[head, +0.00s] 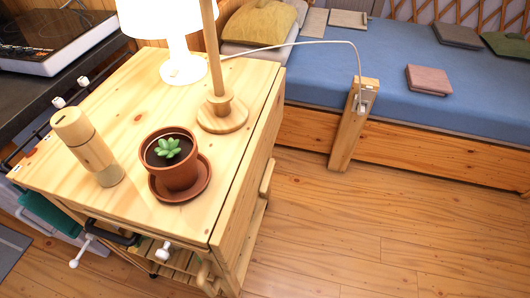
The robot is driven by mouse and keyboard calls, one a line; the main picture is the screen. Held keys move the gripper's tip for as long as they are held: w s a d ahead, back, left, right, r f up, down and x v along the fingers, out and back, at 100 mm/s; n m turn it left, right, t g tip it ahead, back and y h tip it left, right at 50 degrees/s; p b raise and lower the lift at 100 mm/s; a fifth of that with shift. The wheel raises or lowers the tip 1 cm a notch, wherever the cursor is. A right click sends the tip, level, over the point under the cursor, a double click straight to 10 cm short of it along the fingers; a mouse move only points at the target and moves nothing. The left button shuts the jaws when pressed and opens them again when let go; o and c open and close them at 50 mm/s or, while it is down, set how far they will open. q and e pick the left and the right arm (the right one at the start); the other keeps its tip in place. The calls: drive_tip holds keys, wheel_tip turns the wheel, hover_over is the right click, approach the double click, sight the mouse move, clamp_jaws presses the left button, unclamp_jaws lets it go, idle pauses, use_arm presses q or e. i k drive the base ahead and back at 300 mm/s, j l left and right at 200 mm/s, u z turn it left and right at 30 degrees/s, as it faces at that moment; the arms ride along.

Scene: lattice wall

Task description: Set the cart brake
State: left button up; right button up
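The wooden cart (120,110) stands at the left of the head view, seen from above. Its pale top carries several objects. A wooden bar handle (267,178) is on its right side. A slatted lower shelf (178,262) shows below the front edge. A small dark round part (153,276) shows low at the front; I cannot tell whether it is a wheel. I cannot make out a brake on the cart. The lower part of the cart is largely hidden by its top or cut off by the frame. Neither of my grippers is in view.
A potted succulent (172,160), a wooden grinder (88,147), a white lamp (183,65) and a wooden stand (222,113) are on the cart. A blue-covered bed (390,70) is behind, with a wooden post (345,140) at its edge. Floor (380,230) is clear at right.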

sight(74, 264)
drive_tip(key=k+u, duration=0.2)
drive_tip(key=u, duration=1.8)
